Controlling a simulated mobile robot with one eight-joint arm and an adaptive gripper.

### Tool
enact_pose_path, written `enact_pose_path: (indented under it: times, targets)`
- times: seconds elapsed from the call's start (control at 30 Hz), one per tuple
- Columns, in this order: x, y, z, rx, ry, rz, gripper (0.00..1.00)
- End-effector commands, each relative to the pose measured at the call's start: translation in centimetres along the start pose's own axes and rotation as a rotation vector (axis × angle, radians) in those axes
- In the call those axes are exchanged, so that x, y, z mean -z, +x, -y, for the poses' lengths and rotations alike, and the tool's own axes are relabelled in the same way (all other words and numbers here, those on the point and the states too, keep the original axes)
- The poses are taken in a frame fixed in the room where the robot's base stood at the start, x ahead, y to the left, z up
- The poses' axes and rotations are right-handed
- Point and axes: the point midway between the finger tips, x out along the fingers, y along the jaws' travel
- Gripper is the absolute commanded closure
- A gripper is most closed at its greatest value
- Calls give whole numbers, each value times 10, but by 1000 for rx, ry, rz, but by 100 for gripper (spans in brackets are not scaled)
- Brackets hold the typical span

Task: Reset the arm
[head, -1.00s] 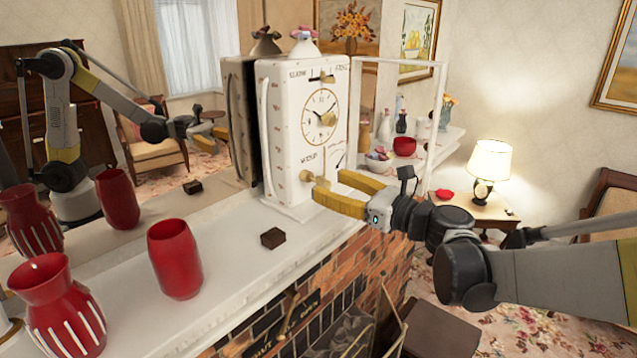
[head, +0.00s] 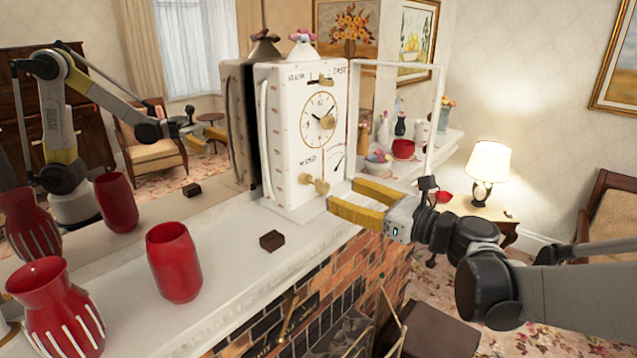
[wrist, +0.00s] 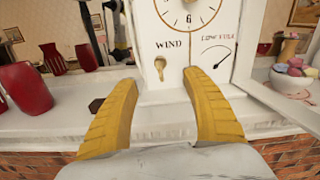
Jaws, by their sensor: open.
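My gripper (head: 343,199) is open and empty, with yellow fingers, at the front edge of the mantel in the head view. It is just in front and to the right of the white clock (head: 292,140), apart from its brass wind key (head: 318,185). In the wrist view the two fingers (wrist: 156,88) are spread wide, with the wind key (wrist: 160,66) beyond and between them. The clock's dial and the word "WIND" show above the key.
A small dark block (head: 272,240) lies before the clock. The clock's glass door (head: 440,100) stands open. A lit lamp (head: 488,165) is at right. A mirror reflects my arm.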

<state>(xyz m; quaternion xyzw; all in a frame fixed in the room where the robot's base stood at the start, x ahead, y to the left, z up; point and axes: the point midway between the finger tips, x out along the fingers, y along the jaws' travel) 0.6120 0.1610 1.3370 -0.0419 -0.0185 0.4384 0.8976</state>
Motion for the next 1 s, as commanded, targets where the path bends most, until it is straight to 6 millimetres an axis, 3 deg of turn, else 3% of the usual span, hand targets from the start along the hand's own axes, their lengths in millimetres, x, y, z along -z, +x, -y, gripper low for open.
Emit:
enact_pose_path:
  times: [0.13,0.27,0.4,0.6,0.7,0.8,1.0]
  targets:
    - [17,-9,-18,-16,-159,-88,43]
    - [59,-38,-55,-89,-541,-291,43]
    - [119,-96,-92,-274,-1068,-552,43]
    - [192,-198,-119,-692,-1730,-848,43]
    - [213,-238,-122,-904,-1952,-937,43]
    - [224,-265,-122,-1063,-2086,-988,43]
    - [228,-282,-120,-1176,-2168,-1017,43]
